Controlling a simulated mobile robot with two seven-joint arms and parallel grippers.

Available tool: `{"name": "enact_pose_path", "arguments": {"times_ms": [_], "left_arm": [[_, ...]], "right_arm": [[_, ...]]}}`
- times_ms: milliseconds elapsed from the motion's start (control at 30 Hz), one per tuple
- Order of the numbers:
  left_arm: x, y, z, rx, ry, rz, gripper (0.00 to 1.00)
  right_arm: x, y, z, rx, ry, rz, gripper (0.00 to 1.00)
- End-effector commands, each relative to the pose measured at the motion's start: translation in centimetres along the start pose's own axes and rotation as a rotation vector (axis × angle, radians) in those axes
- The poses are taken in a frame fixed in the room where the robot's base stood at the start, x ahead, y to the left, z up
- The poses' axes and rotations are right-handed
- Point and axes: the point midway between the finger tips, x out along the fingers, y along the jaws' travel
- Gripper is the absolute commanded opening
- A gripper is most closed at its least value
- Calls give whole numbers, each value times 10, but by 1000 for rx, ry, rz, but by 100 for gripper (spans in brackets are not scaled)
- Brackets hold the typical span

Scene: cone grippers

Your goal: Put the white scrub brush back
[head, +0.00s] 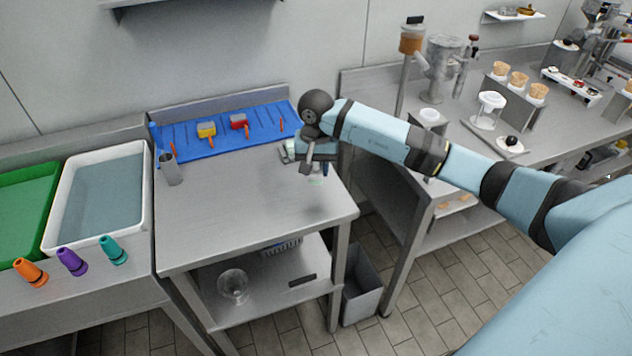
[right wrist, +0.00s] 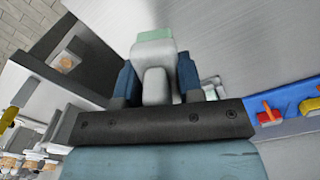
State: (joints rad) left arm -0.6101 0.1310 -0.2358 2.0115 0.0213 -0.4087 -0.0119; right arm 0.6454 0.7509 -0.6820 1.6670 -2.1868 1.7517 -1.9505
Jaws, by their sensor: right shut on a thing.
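My right gripper (head: 312,160) is above the right part of the steel table (head: 240,190), near the right end of the blue mat (head: 215,142). In the right wrist view its blue fingers (right wrist: 157,78) are shut on a whitish-grey block with a pale green end, which I take to be the white scrub brush (right wrist: 153,58). In the head view the gripper mostly hides the brush. A yellow brush (head: 206,130) and a red brush (head: 239,121), with orange handles, lie on the blue mat. My left gripper is not in view.
A metal cup (head: 171,169) stands at the table's left. Left of it are a white water basin (head: 147,190), a green bin (head: 25,215) and several coloured nozzles (head: 72,261). A pale object (head: 287,151) lies beside my gripper. The table's middle and front are clear.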

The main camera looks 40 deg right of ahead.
Motion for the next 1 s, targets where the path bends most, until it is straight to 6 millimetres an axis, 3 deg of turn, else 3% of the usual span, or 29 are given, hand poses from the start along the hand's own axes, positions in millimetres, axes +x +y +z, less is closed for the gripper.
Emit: {"name": "enact_pose_path", "arguments": {"times_ms": [267,500,867,900,1000], "left_arm": [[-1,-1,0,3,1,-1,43],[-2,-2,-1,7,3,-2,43],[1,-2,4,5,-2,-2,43],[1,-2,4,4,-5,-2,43],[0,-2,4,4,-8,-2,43]], "right_arm": [[23,0,0,1,-1,0,12],[56,0,0,0,-1,0,12],[61,0,0,-1,2,0,12],[61,0,0,0,1,0,37],[60,0,0,0,1,-1,60]]}}
